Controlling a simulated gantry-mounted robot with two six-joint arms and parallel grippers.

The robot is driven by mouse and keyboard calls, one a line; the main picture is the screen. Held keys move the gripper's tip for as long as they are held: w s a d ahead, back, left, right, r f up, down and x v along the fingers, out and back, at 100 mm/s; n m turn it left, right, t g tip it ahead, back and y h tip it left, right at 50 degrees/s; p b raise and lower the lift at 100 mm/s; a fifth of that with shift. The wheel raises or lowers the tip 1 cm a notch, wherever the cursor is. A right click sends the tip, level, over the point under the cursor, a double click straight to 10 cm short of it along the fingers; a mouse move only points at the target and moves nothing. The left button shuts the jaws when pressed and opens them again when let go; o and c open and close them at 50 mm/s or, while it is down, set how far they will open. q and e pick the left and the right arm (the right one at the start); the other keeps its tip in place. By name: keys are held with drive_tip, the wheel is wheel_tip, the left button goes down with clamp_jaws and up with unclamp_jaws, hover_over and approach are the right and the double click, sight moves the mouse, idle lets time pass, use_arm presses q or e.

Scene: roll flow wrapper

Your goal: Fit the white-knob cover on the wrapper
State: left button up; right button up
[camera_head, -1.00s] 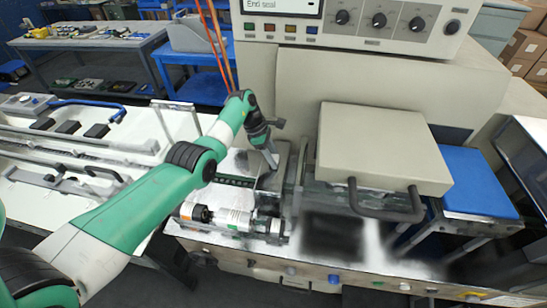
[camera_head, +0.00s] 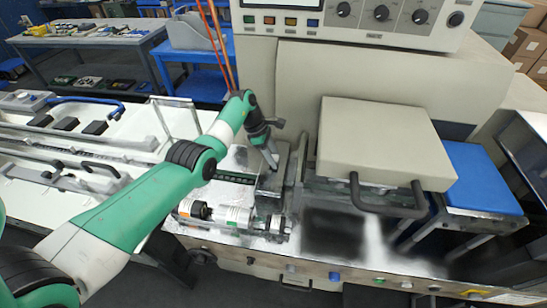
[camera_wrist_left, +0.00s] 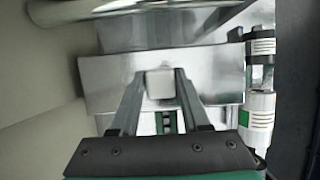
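The white-knob cover (camera_wrist_left: 108,82) is a shiny metal plate with a small square white knob in the wrist view. It also shows in the head view as a grey plate (camera_head: 268,184) beside the machine's guide rails. My left gripper (camera_wrist_left: 162,76) has its two fingers on either side of the knob, with no clear gap, so it looks shut on it. In the head view my left gripper (camera_head: 272,163) points down at the cover. The wrapper (camera_head: 283,76) is the large beige machine. Whether the cover's underside touches the machine is hidden. My right gripper is not in view.
A roller assembly (camera_head: 232,217) with white and black cylinders lies just in front of the cover. A beige box with a dark handle (camera_head: 385,140) stands to the right. A white conveyor table (camera_head: 50,205) is at the left, and a blue-topped stand (camera_head: 480,180) is at the far right.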

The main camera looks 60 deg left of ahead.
use_arm(q)
drive_tip(key=o, duration=0.4)
drive_tip(key=p+v, duration=0.3)
drive_tip(key=v, duration=0.8)
drive_tip(key=shift+r+p, duration=0.3)
drive_tip(key=shift+p, duration=0.05)
